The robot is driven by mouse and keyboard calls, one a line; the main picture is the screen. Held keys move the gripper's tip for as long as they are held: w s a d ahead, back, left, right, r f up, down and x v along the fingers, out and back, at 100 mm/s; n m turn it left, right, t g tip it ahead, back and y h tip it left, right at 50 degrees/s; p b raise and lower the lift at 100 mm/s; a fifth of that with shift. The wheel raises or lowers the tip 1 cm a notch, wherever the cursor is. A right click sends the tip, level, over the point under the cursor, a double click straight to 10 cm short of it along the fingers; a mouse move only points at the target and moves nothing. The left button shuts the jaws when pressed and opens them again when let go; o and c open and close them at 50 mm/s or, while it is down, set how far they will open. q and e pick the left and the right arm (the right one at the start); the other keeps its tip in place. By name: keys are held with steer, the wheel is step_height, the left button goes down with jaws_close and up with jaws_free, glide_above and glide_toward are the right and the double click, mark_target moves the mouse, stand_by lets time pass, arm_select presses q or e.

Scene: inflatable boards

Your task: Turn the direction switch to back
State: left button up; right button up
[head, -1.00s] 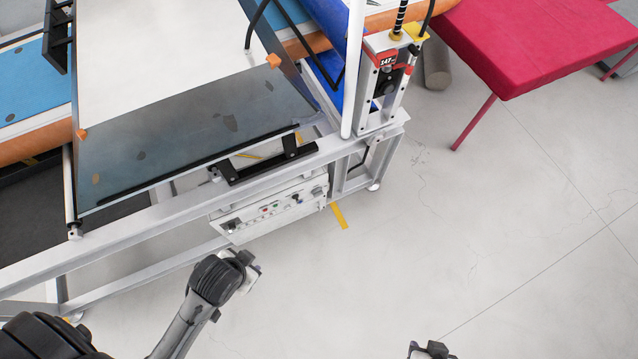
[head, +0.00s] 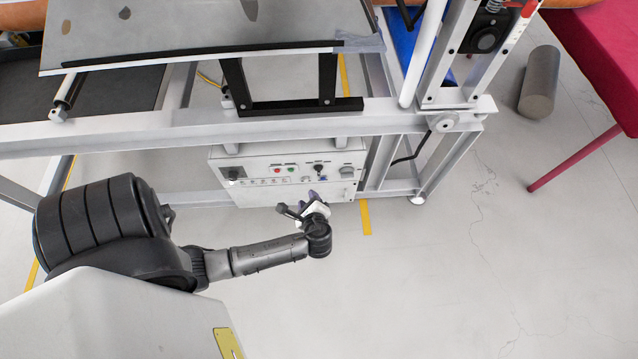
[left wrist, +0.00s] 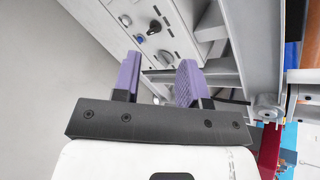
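The white control box (head: 255,185) hangs under the machine frame. Its face carries a red and a green button, a black switch (head: 318,167) right of the middle, and knobs near both ends. Labels are too small to read, so I cannot tell which is the direction switch. In the left wrist view a black switch (left wrist: 155,27), a blue button (left wrist: 140,40) and a grey knob (left wrist: 168,58) show beyond the fingers. My left gripper (head: 316,198) is just in front of the box's lower right part. Its purple fingers (left wrist: 160,80) are apart, with nothing between them. My right gripper is out of view.
The white frame beam (head: 200,132) and a black bracket (head: 290,105) lie above the box. A frame leg stands right of it. A grey cylinder (head: 540,82) and a red table (head: 600,50) are at the right. The floor in front is clear.

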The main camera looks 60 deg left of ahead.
mark_target(319, 173)
arm_select(q)
steer(key=w+a+f+m+t+y+b, duration=0.1)
steer(key=w+f+m+y+b, duration=0.15)
steer(key=f+b, duration=0.4)
steer(key=w+a+f+m+t+y+b, duration=0.1)
steer(key=w+f+m+t+b, duration=0.1)
steer(key=f+m+b, duration=0.4)
steer(key=w+a+f+m+t+y+b, duration=0.1)
steer(key=w+a+f+m+b, duration=0.1)
steer(key=f+b, duration=0.45)
steer(key=shift+n, duration=0.25)
steer(key=b+x, duration=0.1)
steer(key=x, duration=0.6)
steer(key=f+b+x, duration=0.1)
steer(key=x, duration=0.3)
steer(key=shift+w+b, duration=0.25)
steer(key=shift+b, duration=0.1)
steer(key=shift+b+x, duration=0.3)
steer(key=shift+x, duration=0.65)
steer(key=shift+a, duration=0.1)
steer(key=shift+c, duration=0.3)
jaws_close()
